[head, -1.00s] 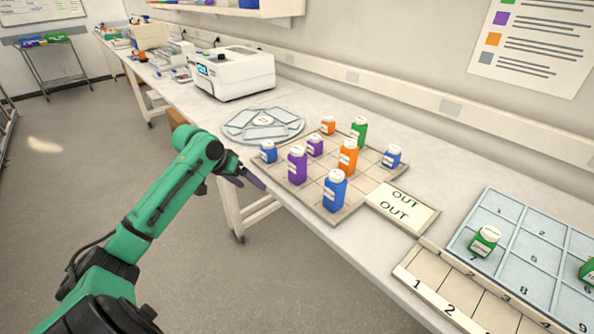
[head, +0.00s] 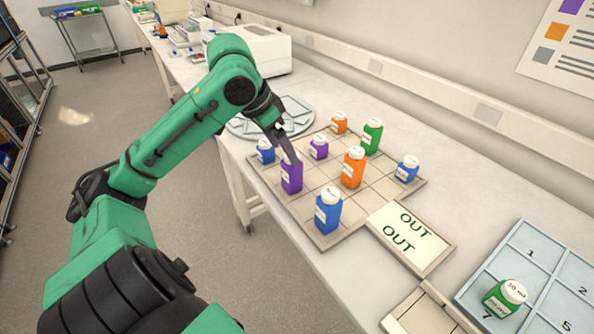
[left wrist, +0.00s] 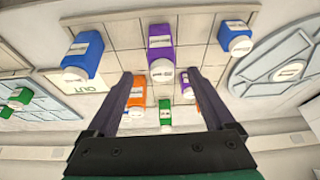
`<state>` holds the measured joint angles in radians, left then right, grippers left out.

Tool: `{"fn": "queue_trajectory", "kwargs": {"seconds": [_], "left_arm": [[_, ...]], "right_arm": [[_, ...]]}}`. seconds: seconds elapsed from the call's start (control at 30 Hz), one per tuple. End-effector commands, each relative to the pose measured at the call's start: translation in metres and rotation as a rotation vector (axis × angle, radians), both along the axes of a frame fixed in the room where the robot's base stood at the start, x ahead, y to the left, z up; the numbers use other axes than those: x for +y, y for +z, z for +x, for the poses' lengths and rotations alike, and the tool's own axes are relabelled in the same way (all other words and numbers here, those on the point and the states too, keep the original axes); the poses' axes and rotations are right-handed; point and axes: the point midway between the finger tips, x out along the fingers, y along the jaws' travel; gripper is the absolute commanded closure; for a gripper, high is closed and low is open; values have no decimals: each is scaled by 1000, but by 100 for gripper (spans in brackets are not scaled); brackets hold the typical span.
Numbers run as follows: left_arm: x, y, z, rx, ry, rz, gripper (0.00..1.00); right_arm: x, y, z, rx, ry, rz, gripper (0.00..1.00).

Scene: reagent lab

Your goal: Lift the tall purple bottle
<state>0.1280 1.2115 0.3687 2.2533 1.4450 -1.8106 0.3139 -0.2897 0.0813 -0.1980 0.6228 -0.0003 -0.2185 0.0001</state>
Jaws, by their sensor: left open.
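The tall purple bottle (head: 292,179) stands upright on the gridded board, its cap hidden behind my left gripper in the head view. In the left wrist view the tall purple bottle (left wrist: 160,45) shows its white cap between the two fingertips. My left gripper (head: 284,147) is open at the bottle's top. The wrist view shows the left gripper (left wrist: 160,74) with a finger on each side of the cap; I cannot tell whether either touches. My right gripper is not in view.
Close around stand a small purple bottle (head: 319,149), a tall orange bottle (head: 353,170), a tall blue bottle (head: 328,213), and a small blue bottle (head: 265,155). A green bottle (head: 372,138) stands farther back. The OUT plate (head: 408,238) lies right of the board.

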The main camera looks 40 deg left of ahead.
Motion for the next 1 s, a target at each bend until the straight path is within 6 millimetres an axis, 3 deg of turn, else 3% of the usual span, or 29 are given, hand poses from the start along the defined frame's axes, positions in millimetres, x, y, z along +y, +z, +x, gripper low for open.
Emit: {"fn": "queue_trajectory", "kwargs": {"seconds": [0.1, 0.17, 0.5, 0.77, 0.87, 1.0], "left_arm": [[-3, -29, 11, 5, 0, -2, 12], [-4, -39, 15, 3, 1, -2, 12], [-7, -89, 36, 0, 1, -2, 12], [-8, -97, 39, -2, 0, -1, 12], [-8, -97, 39, -1, 0, 0, 47], [-8, -97, 39, -1, 0, 0, 100]], "right_arm": [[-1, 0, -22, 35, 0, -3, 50], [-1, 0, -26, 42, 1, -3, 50], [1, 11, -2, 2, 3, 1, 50], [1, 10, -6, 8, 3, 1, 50], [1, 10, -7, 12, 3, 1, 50], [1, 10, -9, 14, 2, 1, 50]]}}
